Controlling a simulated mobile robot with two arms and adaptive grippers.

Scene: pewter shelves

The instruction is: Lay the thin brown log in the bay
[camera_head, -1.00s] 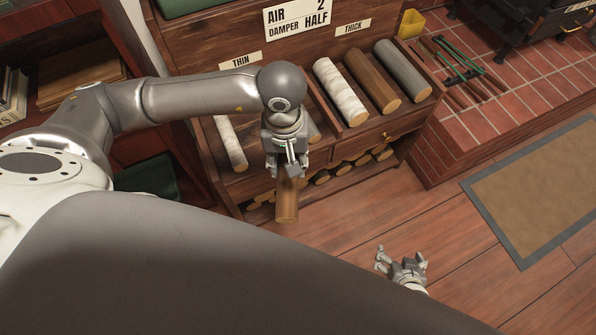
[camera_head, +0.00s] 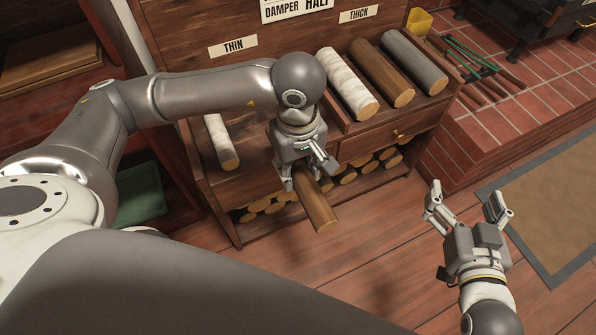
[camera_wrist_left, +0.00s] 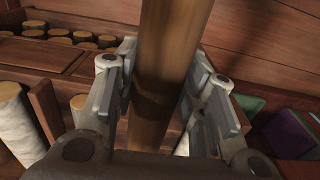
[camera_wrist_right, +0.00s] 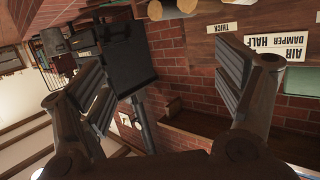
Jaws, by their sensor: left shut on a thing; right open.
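My left gripper (camera_head: 306,172) is shut on a brown log (camera_head: 319,210), which also fills the middle of the left wrist view (camera_wrist_left: 165,65). The log is held tilted at the front of the shelf unit, its pale cut end toward the camera. The bay under the THIN label (camera_head: 233,46) holds a white birch log (camera_head: 220,142) at its left; my left arm and gripper hide much of the rest of it. My right gripper (camera_head: 468,205) is open and empty above the floor, right of the shelf unit.
The bay under the THICK label (camera_head: 358,14) holds a white log (camera_head: 347,84), a brown log (camera_head: 383,73) and a grey log (camera_head: 413,62). A wooden divider separates the bays. Several logs lie stacked below. A brick hearth (camera_head: 545,105) with tools stands at right.

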